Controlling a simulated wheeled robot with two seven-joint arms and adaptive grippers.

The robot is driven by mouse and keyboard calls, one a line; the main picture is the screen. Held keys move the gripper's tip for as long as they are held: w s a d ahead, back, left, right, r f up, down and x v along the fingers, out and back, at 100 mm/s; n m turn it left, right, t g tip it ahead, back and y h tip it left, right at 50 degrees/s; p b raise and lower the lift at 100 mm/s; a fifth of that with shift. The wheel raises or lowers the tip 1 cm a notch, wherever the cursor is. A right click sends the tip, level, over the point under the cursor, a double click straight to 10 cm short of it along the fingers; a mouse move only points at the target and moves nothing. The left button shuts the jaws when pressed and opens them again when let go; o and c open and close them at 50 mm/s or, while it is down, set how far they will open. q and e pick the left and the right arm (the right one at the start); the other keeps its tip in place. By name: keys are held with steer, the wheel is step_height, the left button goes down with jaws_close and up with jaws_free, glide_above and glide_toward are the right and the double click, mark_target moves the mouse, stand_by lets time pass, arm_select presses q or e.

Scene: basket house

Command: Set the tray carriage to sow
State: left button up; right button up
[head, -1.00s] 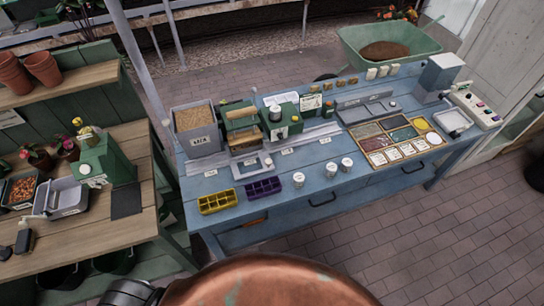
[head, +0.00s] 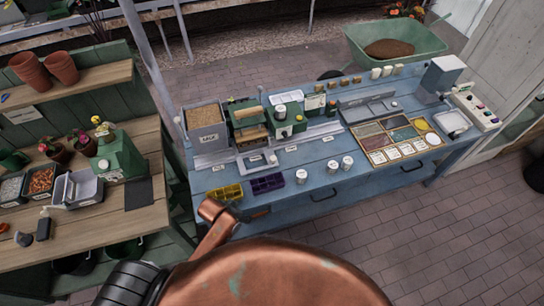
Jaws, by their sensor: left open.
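The tray carriage seems to be the pale grey frame (head: 257,162) at the front of the blue bench (head: 370,172), just below the green machine with a wooden handle (head: 248,118). Small white labels (head: 290,148) lie along the bench beside it, too small to read. My left gripper (head: 212,222) shows only in part as a copper-coloured piece at lower centre, in front of the bench's left end. It is open and appears apart from the carriage. My right gripper is not in view.
A yellow seed tray (head: 227,194) and a purple one (head: 267,183) lie at the front edge, with several white pots (head: 301,176) to their right. A soil bin (head: 206,126) stands behind left. A wooden side bench (head: 88,225) is at left.

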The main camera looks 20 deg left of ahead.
arm_select(q)
steer(key=w+d+r+m, duration=0.1)
steer(key=w+d, duration=0.1)
steer(key=w, duration=0.2)
steer(key=w+d+r+m, duration=0.1)
steer(key=w+d, duration=0.1)
steer(key=w, duration=0.3)
steer(key=w+d+r+m+h, duration=0.1)
steer(key=w+d, duration=0.2)
steer(key=w, duration=0.1)
steer(key=shift+w+d+g, duration=0.1)
steer(key=shift+w+g, duration=0.2)
steer(key=shift+m, duration=0.4)
steer(key=w, duration=0.2)
steer(key=w+r, duration=0.1)
steer(key=w, duration=0.1)
steer(key=w+r, duration=0.1)
steer(key=w, duration=0.1)
steer(key=shift+w+a+r+p, duration=0.1)
steer(key=shift+w+a+p, duration=0.2)
steer(key=shift+a, duration=0.1)
glide_toward(273, 158)
steer(key=f, duration=0.1)
steer(key=x, duration=0.8)
steer(key=shift+w+d+r, duration=0.1)
steer(key=shift+d+r, duration=0.05)
steer(key=shift+y, duration=0.3)
steer(key=shift+c, duration=0.5)
jaws_close()
